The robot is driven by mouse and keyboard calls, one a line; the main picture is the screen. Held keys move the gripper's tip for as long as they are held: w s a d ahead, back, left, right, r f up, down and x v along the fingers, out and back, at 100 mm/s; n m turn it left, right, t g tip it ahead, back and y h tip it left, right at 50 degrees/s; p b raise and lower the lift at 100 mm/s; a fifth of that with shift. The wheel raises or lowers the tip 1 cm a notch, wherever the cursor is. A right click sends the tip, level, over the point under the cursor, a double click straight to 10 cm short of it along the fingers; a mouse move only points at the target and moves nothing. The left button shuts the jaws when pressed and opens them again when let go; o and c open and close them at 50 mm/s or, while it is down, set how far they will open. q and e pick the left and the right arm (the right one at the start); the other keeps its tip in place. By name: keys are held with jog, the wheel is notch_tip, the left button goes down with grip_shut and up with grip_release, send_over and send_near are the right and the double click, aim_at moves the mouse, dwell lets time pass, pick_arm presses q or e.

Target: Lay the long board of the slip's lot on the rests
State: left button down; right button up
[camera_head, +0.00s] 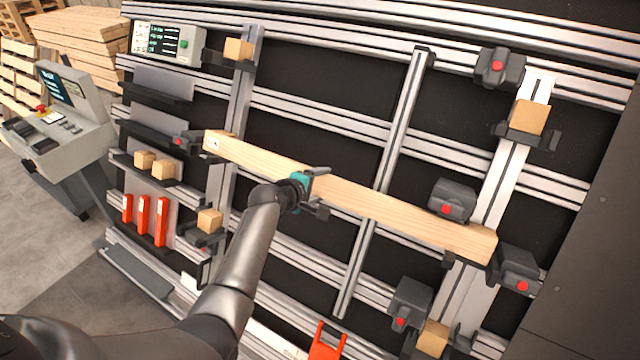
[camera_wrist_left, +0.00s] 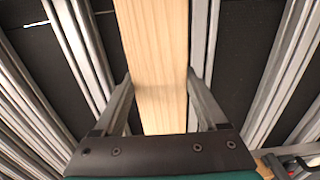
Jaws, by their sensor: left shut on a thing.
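A long pale wooden board (camera_head: 400,208) slants across the gantry, from upper left to lower right. A small marked label (camera_head: 214,143) shows on its left end. My left gripper (camera_head: 304,189) is shut on the board left of its middle. In the left wrist view the board (camera_wrist_left: 157,65) runs between the two fingers (camera_wrist_left: 158,105). The board's left end is beside a dark bracket (camera_head: 186,141) and its right end is beside a dark clamp (camera_head: 518,268). I cannot tell whether it touches either. My right gripper is not in view.
Short wooden blocks sit in holders at upper left (camera_head: 238,50), upper right (camera_head: 528,117), lower left (camera_head: 210,220) and lower right (camera_head: 432,338). Red pieces (camera_head: 144,214) stand in a left rack. A screen box (camera_head: 165,40) and a control console (camera_head: 70,120) are at left.

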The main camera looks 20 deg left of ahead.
pick_arm(q)
jog(key=shift+c, duration=0.9)
grip_release()
jog(key=shift+r, duration=0.15)
jog(key=shift+o, duration=0.8)
jog(key=shift+f, duration=0.2)
jog(key=p+v, duration=0.3)
jog(key=v, duration=1.2)
jog(key=shift+s+r, duration=0.1)
jog(key=shift+r, duration=0.05)
